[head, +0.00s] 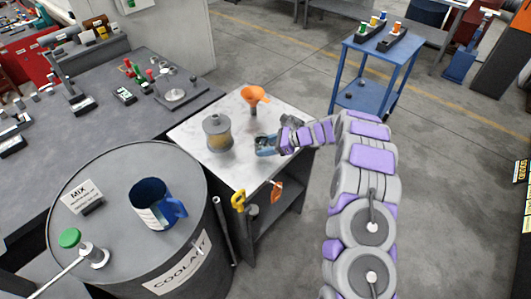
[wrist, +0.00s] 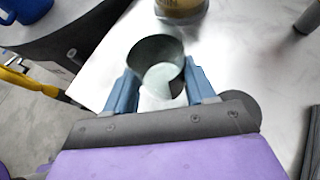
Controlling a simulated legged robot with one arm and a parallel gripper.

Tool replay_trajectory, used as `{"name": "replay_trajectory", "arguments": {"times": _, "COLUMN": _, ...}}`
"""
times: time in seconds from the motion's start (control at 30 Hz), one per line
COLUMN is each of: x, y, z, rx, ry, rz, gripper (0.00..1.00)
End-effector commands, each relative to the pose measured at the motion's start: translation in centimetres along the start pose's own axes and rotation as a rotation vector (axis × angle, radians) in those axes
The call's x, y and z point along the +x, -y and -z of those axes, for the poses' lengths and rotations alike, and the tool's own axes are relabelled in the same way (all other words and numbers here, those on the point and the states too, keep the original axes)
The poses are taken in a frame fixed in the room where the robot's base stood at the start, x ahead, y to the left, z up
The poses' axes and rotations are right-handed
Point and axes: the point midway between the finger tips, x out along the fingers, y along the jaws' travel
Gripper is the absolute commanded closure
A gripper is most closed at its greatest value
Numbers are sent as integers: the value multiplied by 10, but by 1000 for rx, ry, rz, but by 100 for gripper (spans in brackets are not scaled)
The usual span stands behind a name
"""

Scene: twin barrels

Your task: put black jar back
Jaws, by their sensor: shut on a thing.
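My gripper (head: 267,145) is over the white-topped table, its blue fingers on either side of a small dark jar. In the wrist view my gripper (wrist: 160,88) is shut on this black jar (wrist: 137,52), which has a round open mouth, a pale inside or content and a whitish patch low on its side. In the head view the fingers hide most of it. I cannot tell whether its base touches the table.
A tan canister with a grey lid (head: 217,134) stands left of my gripper on the white table (head: 190,130). A blue mug (head: 154,206) and a MIX sign (head: 81,196) stand on the coolant barrel (head: 125,245). Yellow handle (head: 239,199) at the table's front.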

Motion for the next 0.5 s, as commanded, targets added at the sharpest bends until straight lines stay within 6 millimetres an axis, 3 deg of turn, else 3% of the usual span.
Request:
{"name": "replay_trajectory", "arguments": {"times": 0.17, "x": 15, "y": 0, "z": 24, "rx": 2, "ry": -3, "rz": -2, "gripper": 83}}
{"name": "replay_trajectory", "arguments": {"times": 0.47, "x": 16, "y": 0, "z": 24, "rx": 0, "ry": -3, "rz": 0, "gripper": 83}}
{"name": "replay_trajectory", "arguments": {"times": 0.5, "x": 16, "y": 0, "z": 24, "rx": 0, "ry": -3, "rz": 0, "gripper": 41}}
